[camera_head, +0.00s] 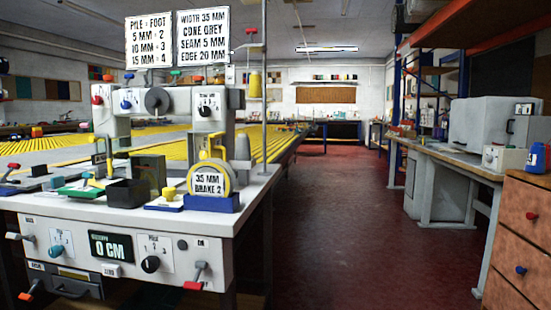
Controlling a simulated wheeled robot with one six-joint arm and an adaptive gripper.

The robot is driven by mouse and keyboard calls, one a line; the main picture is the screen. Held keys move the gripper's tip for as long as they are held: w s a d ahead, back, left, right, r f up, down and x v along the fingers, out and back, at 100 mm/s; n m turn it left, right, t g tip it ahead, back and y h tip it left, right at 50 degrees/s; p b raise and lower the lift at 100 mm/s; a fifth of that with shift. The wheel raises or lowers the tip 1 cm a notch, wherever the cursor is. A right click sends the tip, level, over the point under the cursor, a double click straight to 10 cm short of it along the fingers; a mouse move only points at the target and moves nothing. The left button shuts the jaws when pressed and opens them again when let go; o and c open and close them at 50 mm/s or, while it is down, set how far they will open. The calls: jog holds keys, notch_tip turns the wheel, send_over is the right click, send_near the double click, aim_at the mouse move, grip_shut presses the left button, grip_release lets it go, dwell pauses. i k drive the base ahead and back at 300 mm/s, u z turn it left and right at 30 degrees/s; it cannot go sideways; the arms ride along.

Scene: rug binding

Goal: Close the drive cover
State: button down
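The rug binding machine (167,106) stands on a white-topped bench (262,182) at the left. I cannot tell for sure which part is the drive cover. A grey recessed panel with a bar (72,285) sits low on the bench front, beside an orange-tipped lever (28,291). A dark olive box-like part (148,172) stands on the bench top below the machine's arm. Whether either is open or shut is unclear. My gripper is not in view.
The bench front carries a "0 CM" display (111,247), a black knob (151,264) and a red-tipped lever (195,279). A tape roll marked "35 MM BRAKE 2" (211,181) stands near the corner. Wooden drawers (518,236) stand right. The red floor (348,205) between is clear.

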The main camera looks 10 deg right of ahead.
aim_at(215, 147)
jog(key=z, duration=0.15)
jog(key=i, duration=1)
jog(key=u, duration=0.8)
